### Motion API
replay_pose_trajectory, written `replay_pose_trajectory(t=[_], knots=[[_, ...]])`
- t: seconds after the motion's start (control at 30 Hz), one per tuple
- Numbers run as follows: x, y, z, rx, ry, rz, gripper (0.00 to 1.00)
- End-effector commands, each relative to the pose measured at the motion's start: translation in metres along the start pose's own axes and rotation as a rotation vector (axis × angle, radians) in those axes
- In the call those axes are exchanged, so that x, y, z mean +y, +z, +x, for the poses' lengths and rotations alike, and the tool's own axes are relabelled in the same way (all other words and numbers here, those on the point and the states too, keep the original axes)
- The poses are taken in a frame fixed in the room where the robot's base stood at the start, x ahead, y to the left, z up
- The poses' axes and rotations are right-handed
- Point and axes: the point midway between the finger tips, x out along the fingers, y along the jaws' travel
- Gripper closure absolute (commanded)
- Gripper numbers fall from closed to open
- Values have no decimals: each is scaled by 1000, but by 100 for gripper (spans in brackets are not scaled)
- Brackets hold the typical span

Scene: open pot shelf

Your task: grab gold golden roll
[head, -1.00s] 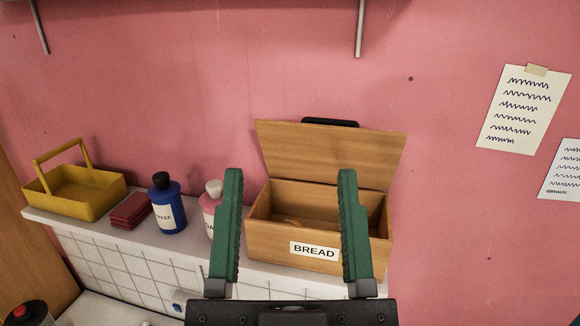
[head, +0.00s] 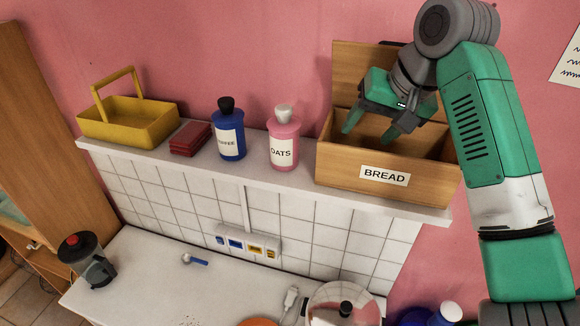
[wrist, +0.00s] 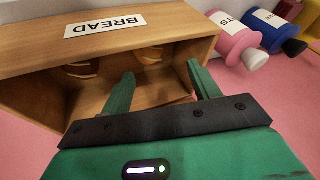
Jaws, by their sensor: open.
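The open wooden bread box (head: 335,165), labelled BREAD, stands at the right of the shelf with its lid tilted back. It also shows upside down in the wrist view (wrist: 185,25). My gripper (head: 371,130) is open and points down at the box's opening. In the wrist view its fingers (wrist: 160,72) reach toward the inside with nothing between them. Two brown-gold, roll-like shapes lie against the box's inner wall, one at the left (wrist: 84,70) and one nearer the middle (wrist: 139,55). Both are partly hidden, and I cannot tell which is the golden roll.
Left of the box stand a pink OATS jar (head: 284,140), a blue jar (head: 229,135), a red block (head: 190,138) and a yellow basket (head: 120,128). The raised lid (head: 350,65) is behind my gripper. A counter (head: 150,275) lies below.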

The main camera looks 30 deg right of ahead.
Motion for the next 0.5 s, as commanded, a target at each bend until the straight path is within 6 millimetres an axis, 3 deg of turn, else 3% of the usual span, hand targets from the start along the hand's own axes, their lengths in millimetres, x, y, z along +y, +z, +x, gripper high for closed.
replay_pose_trajectory(t=[0.03,0.1,0.27,0.5], knots=[[16,2,-6,-25,14,34,39],[25,3,-10,-45,21,56,39],[25,4,-7,-50,20,57,39],[25,5,17,-47,18,55,39]])
